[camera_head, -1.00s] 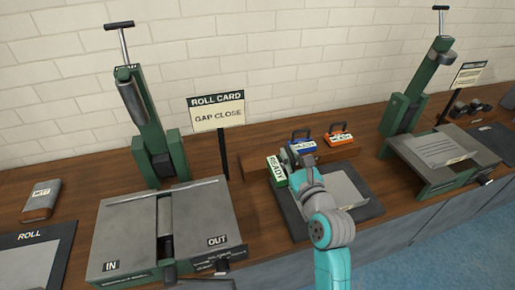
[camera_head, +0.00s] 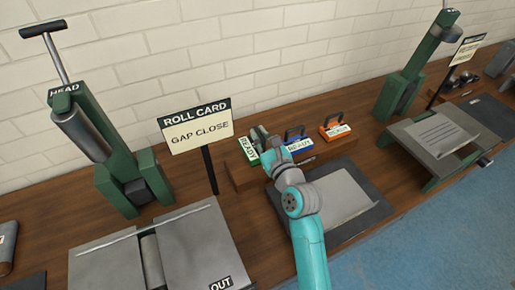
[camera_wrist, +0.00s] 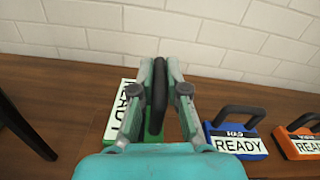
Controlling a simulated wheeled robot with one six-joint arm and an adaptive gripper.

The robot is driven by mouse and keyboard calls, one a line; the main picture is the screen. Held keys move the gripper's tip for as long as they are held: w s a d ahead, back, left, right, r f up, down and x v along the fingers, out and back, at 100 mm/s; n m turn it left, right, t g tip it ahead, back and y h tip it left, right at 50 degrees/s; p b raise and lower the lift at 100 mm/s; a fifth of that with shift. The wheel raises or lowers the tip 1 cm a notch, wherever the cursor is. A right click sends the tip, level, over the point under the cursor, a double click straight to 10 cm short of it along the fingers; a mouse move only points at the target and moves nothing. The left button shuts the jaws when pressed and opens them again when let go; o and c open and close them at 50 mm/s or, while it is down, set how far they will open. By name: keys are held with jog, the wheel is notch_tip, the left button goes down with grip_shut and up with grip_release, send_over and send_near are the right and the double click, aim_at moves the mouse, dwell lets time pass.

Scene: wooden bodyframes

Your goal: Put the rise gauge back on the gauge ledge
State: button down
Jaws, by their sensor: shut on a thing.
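The rise gauge seems to be the green block with a white READY label (camera_head: 248,149) and a black handle (camera_wrist: 157,95). My gripper (camera_head: 272,153) is shut on this handle. In the wrist view, the fingers of my gripper (camera_wrist: 158,72) lie on both sides of the handle, and the label is turned sideways. The gauge ledge (camera_head: 242,181) is the raised wooden strip at the back of the bench. The green gauge is over its left end; whether it touches is unclear. My gripper hides part of the gauge.
A blue gauge (camera_wrist: 238,147) and an orange gauge (camera_head: 336,131) stand to the right on the ledge. The ROLL CARD sign (camera_head: 196,128) stands just left. A dark mat with a grey sheet (camera_head: 340,199) lies in front. A green roller machine (camera_head: 95,140) is further left.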

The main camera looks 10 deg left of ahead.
jog(key=shift+f, duration=2.55)
jog(key=c, duration=1.2)
grip_release()
jog(key=v, duration=1.2)
jog(key=shift+d, duration=0.1)
